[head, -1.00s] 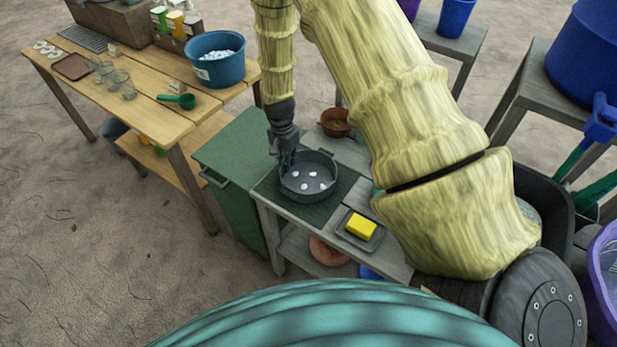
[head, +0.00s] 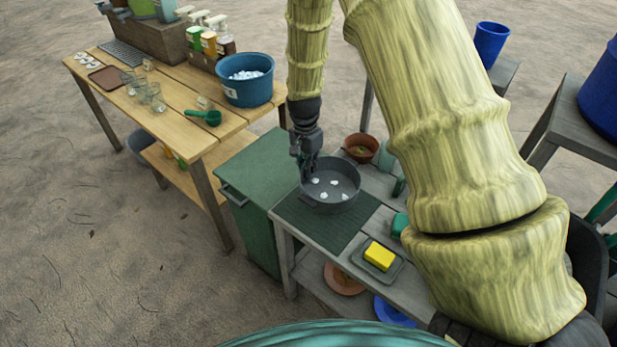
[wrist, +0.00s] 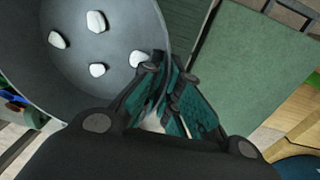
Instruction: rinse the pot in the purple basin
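The pot (head: 331,200) is a round dark grey pan with several white pieces inside. It is over the dark green mat (head: 312,232) on the grey side table, and seems a little above it. My gripper (head: 308,176) is at the pot's left rim. In the wrist view my gripper's fingers (wrist: 163,75) close together on the rim of the pot (wrist: 88,78), beside the white pieces. The fingers partly hide the rim. The purple basin is not in view now.
A yellow sponge (head: 379,256) on a tray lies in front of the mat. A brown bowl (head: 361,147) stands behind the pot. The green cabinet (head: 255,170) and wooden table (head: 160,125) with a blue tub (head: 247,90) are left. Open ground lies front left.

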